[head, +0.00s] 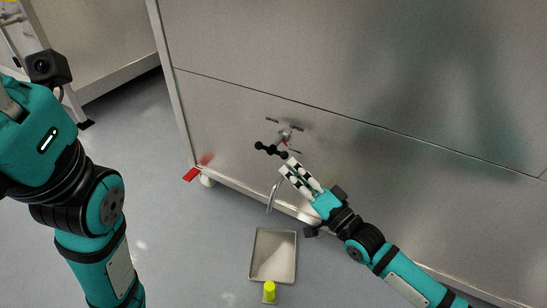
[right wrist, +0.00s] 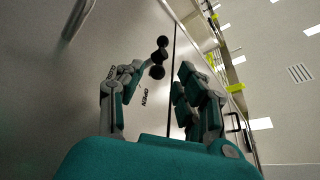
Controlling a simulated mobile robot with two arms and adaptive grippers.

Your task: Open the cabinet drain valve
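The drain valve handle (head: 270,149) is a black bar with ball ends on the lower front of the steel cabinet (head: 330,80). It sticks out to the left of its mount, beside small labels. My right gripper (head: 288,165) is just below and right of the handle, pointing up at it. One label there reads OPEN. I cannot tell whether a finger touches the handle. My left arm is at the left; its fingers are out of frame.
A bent metal drain pipe (head: 272,196) hangs under the cabinet edge. A shallow metal tray (head: 258,272) lies on the floor below, with a yellow-green object (head: 269,291) at its near edge. The floor left is clear.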

